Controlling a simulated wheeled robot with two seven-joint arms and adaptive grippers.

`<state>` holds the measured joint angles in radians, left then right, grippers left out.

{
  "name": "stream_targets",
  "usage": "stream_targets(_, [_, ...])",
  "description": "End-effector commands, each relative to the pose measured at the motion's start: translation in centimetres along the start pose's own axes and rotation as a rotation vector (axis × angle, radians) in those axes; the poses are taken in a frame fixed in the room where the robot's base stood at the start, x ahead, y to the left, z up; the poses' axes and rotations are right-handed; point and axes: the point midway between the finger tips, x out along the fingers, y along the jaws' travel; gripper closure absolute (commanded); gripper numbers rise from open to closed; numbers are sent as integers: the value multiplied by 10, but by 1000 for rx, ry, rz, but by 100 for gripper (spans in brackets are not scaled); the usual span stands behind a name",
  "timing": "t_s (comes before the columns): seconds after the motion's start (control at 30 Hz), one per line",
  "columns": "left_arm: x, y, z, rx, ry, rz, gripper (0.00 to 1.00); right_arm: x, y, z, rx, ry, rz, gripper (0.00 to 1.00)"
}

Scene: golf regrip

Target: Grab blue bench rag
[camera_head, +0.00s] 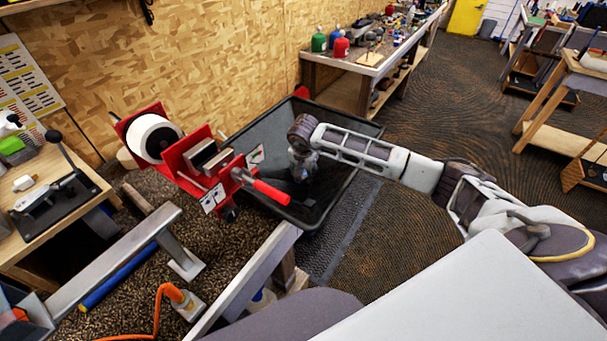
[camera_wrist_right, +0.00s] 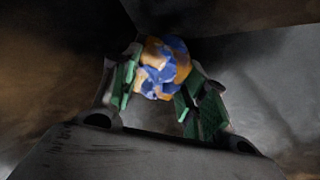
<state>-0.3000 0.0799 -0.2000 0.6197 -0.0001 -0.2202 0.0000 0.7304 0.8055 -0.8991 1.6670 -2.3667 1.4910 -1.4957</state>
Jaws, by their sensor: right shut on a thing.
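My right gripper (camera_head: 303,172) reaches down into a large black bin (camera_head: 345,124) in the head view. In the right wrist view its green-padded fingers (camera_wrist_right: 164,88) are shut on a crumpled blue and orange-tan bundle, the blue bench rag (camera_wrist_right: 172,66). The bundle sits between the fingertips and sticks out past them. In the head view the rag cannot be made out; the gripper and the bin's dark inside hide it. My left gripper is not in view.
A red clamp stand with a white roll (camera_head: 153,138) and a red handle (camera_head: 271,191) stands left of the bin, partly over it. A bench with red and green bottles (camera_head: 341,47) is behind. A metal rail (camera_head: 245,281) is in front. Carpet right of the bin is clear.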

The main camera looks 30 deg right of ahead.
Motion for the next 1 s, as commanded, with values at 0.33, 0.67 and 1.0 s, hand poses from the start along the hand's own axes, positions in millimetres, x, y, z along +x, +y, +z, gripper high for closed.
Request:
stream_targets(0.33, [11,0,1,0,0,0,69,-43,-7,-12,0,3,-3,77])
stream_targets(0.67, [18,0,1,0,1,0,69,-77,-11,-20,0,1,-2,77])
stream_targets(1.0, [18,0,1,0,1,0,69,-84,-12,-21,0,1,0,77])
